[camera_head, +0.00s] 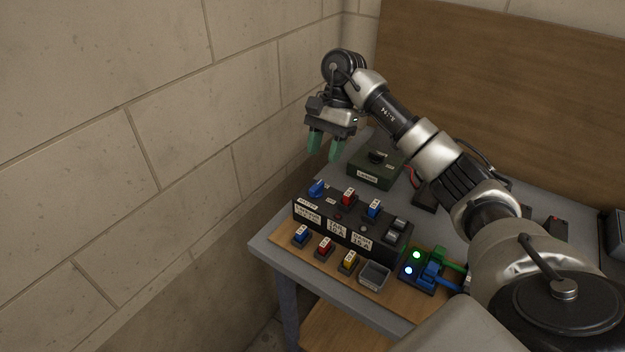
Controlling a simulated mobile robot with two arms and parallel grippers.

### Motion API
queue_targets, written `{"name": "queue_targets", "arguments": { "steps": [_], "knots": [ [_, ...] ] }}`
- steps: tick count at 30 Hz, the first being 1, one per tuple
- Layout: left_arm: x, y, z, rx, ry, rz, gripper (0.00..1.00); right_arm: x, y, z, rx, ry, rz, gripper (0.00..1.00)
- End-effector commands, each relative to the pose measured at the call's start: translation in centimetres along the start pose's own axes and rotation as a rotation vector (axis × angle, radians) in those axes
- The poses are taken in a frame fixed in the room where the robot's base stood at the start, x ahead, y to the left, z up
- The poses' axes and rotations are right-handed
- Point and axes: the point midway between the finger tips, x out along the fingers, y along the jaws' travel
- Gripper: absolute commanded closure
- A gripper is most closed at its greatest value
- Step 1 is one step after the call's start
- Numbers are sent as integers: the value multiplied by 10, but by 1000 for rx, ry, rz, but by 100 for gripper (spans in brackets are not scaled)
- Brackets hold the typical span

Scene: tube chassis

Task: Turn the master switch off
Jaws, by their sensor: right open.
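A black switch panel (357,236) sits on a wooden board on the workbench. At its left end is a blue switch lever (317,187) above a white label that seems to read "MASTER"; whether the lever is on or off is hard to tell. My right gripper (324,153) points down with its two green fingers apart and empty. In the picture it is above the blue lever and does not touch the panel. My left gripper is out of view.
The panel also bears a red lever (349,198) and another blue lever (374,208). A green box with a knob (372,172) stands behind. Several small coloured blocks, a grey tray (374,275) and lit connectors (416,256) are in front. A block wall (150,180) is at left.

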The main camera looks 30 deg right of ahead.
Motion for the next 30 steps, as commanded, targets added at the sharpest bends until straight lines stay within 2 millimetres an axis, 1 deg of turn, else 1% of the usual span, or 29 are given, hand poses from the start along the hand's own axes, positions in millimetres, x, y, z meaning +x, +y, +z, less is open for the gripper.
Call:
{"name": "queue_targets", "arguments": {
  "steps": [1,3,5,8,12,15,17,20,25,26,30],
  "knots": [
    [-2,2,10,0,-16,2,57,10,0,0,1,-4,4,57],
    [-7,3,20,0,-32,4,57,24,0,1,0,-4,5,57],
    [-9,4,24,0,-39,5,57,36,1,1,1,-4,3,57],
    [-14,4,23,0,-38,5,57,53,0,1,2,-4,2,57],
    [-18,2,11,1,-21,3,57,72,0,1,2,-2,0,57],
    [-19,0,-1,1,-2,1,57,80,0,1,0,-2,0,57],
    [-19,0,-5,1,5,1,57,83,0,1,0,-2,-1,57],
    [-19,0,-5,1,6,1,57,85,0,0,1,-1,-2,57],
    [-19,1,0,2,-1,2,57,85,0,0,1,-1,-2,57],
    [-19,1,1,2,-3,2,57,85,0,0,1,-1,-2,59],
    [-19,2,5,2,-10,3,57,85,0,0,1,-1,-2,80]
  ]
}}
